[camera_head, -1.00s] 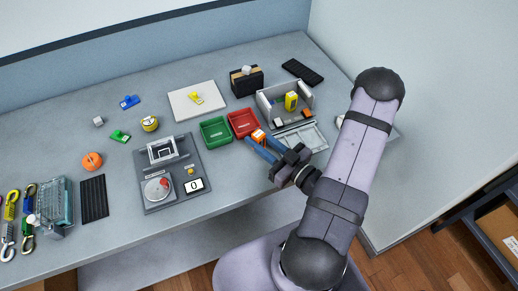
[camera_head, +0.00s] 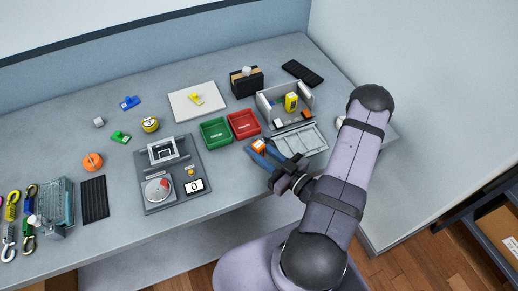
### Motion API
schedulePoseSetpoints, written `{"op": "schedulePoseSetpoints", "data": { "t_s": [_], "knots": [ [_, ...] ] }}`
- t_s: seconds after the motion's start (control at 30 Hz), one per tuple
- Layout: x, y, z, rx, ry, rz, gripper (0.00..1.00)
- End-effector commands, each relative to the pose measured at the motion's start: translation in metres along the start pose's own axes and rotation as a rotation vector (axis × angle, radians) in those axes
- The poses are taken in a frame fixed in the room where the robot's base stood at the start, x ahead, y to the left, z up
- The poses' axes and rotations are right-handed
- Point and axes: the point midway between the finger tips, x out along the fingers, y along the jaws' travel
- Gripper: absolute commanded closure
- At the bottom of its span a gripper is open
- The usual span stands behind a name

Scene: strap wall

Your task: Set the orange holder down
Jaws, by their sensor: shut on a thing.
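The orange holder (camera_head: 259,146) is a small orange piece with a pale part on it. It is between the blue fingertips of my gripper (camera_head: 257,151), which is shut on it. My gripper reaches in from the right, over the table just in front of the red tray. I cannot tell whether the holder touches the table or hangs slightly above it. My fingers hide part of its lower side.
A red tray (camera_head: 243,136) and a green tray (camera_head: 215,142) stand just behind. A grey open box (camera_head: 305,128) with a flap is to the right. The grey device (camera_head: 167,199) with a display is to the left. Bare table lies in front.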

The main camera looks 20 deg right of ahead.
Motion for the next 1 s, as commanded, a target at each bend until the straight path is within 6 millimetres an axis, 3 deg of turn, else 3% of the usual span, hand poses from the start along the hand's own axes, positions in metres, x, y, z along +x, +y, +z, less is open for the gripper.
{"op": "schedulePoseSetpoints", "data": {
  "t_s": [0.23, 0.27, 0.33, 0.77, 1.0],
  "knots": [
    [0.000, 0.000, 0.004, 0.000, 0.001, 0.000, 1.00],
    [0.000, 0.000, 0.004, 0.000, 0.000, 0.000, 0.72],
    [0.000, 0.000, 0.003, 0.000, 0.000, 0.000, 0.58],
    [0.000, 0.000, -0.002, 0.000, 0.000, 0.000, 0.58],
    [-0.018, 0.002, 0.000, 0.002, -0.001, 0.006, 0.58]
  ]
}}
